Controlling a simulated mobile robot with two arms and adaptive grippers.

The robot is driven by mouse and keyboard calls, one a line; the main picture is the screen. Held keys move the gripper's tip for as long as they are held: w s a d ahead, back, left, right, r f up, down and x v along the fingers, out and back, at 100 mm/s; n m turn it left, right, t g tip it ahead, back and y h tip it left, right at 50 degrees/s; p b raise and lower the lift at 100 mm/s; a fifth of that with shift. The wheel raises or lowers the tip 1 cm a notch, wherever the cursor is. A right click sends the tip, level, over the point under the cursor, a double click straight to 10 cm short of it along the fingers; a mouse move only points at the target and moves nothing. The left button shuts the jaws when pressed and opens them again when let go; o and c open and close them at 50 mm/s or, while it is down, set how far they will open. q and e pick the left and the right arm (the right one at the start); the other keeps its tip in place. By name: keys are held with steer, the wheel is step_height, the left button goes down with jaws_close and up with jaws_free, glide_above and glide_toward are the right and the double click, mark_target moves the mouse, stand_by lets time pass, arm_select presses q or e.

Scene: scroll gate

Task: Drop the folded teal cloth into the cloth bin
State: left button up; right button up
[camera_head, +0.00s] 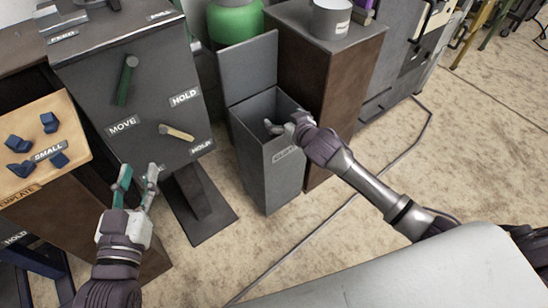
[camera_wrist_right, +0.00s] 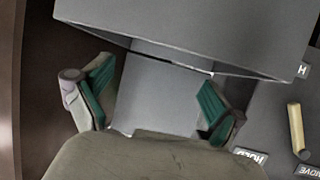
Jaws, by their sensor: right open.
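The tall grey bin (camera_head: 268,165) stands in the middle of the head view with its lid (camera_head: 249,70) raised at the back. A small label on its front is too blurred to read. My right gripper (camera_head: 272,127) is at the bin's mouth. I see no folded teal cloth in either view; the bin's floor is mostly hidden. My left gripper (camera_head: 137,178) is open and empty in front of the grey cabinet.
The grey cabinet (camera_head: 140,100) with a green lever, a yellow handle (camera_head: 177,132) and MOVE and HOLD labels stands left of the bin. A brown pedestal (camera_head: 340,90) with a white cup (camera_head: 330,20) stands right. A wooden board (camera_head: 40,120) holds several blue pieces. A pale surface (camera_head: 420,275) fills the front.

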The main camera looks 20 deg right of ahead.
steer(key=v, duration=0.9)
steer(key=shift+s, duration=0.2)
